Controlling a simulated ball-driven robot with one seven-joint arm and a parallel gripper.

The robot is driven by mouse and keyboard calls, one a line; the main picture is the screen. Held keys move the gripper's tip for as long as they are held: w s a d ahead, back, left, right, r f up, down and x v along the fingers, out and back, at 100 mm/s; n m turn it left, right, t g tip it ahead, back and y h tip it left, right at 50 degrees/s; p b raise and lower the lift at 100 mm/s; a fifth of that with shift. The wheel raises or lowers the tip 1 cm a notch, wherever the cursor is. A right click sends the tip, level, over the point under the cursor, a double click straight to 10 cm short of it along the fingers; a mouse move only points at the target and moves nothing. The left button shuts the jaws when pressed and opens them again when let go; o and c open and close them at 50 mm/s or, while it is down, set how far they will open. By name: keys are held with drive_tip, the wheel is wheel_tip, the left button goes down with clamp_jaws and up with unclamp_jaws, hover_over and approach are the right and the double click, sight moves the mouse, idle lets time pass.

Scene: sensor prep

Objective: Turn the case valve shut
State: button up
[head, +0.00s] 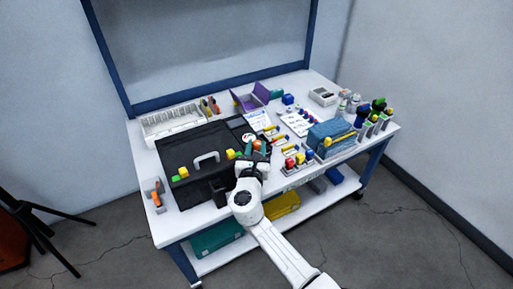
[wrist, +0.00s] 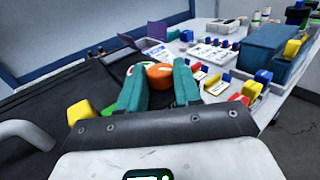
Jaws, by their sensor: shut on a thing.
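The black case (head: 185,137) lies on the left half of the bench, with a grey handle (head: 207,158) on it. An orange knob, which looks like the case valve (wrist: 159,72), sits at the case's right side in the wrist view. My gripper (wrist: 158,82) has its two teal fingers on either side of the knob and is shut on it. In the head view my gripper (head: 257,150) is at the case's right edge and hides most of the knob. The valve's turn angle cannot be told.
Yellow and green blocks (wrist: 80,112) stand on the case left of my gripper. Several coloured blocks (head: 298,159) stand along the bench front on the right, near a blue bag (head: 330,133). A white compartment tray (head: 170,122) and a purple box (head: 250,98) are at the back.

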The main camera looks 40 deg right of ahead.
drive_tip(key=o, duration=1)
drive_tip(key=shift+o, duration=0.2)
drive_tip(key=shift+s+a, duration=0.1)
drive_tip(key=p+v, duration=0.1)
drive_tip(key=v, duration=0.9)
drive_tip(key=shift+s+a, duration=0.2)
